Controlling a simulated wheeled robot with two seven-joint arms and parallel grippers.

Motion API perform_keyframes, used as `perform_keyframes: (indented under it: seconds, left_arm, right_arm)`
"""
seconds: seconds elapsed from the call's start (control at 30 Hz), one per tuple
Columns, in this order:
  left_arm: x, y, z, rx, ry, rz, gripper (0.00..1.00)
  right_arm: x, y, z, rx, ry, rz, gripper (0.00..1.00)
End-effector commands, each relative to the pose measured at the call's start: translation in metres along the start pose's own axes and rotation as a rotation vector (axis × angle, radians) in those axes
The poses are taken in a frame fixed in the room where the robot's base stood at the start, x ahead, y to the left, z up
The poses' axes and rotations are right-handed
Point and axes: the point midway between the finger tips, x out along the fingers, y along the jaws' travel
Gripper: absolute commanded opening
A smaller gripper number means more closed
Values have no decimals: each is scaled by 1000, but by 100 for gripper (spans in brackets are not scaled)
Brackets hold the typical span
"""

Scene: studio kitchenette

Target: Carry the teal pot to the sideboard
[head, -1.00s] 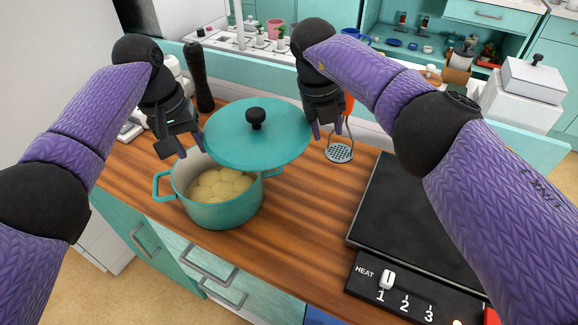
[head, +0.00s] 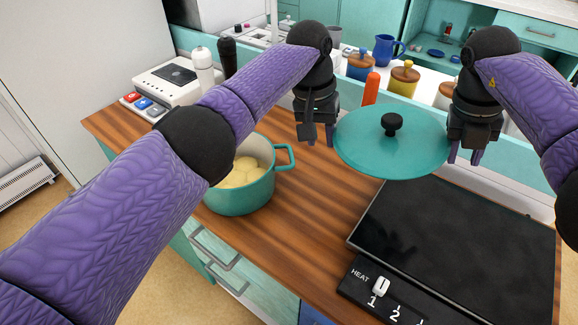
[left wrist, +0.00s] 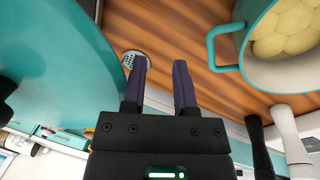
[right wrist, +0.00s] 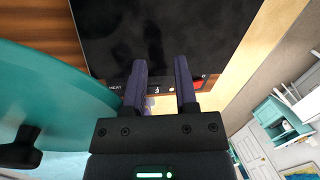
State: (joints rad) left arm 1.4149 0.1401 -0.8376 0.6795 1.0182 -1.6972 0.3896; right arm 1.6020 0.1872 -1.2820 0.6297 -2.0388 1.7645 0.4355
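The teal pot (head: 243,192) stands uncovered on the wooden counter (head: 290,225), with pale round potatoes (head: 243,173) inside. My left arm hides its left part. The teal lid (head: 385,155) with a black knob is off the pot, above the counter, between my two grippers. My left gripper (head: 320,140) is at the lid's left side, fingers apart with nothing between them. My right gripper (head: 466,158) is at the lid's right edge, fingers also apart and empty. Exact contact with the lid is unclear.
An orange handle (head: 371,88) stands behind the lid. A pepper mill (head: 227,57), a white bottle (head: 203,68) and a white appliance (head: 170,82) are at the back left. Lidded jars (head: 404,78) line the back.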

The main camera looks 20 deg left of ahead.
Motion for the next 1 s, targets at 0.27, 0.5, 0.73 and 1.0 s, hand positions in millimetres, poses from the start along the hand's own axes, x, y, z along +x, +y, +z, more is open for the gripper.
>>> perform_keyframes:
  seconds: [0.27,0.5,0.73,1.0]
  left_arm:
    - [-1,3,0,6,1,6,51]
    - [-1,3,0,7,2,7,51]
    - [-1,4,0,7,3,8,51]
    - [-1,4,0,7,3,8,51]
  right_arm:
    - [-49,9,2,-14,-5,5,51]
    - [-56,10,2,-18,-4,6,51]
    - [-56,10,2,-18,-3,6,51]
    - [-55,10,2,-18,-3,6,51]
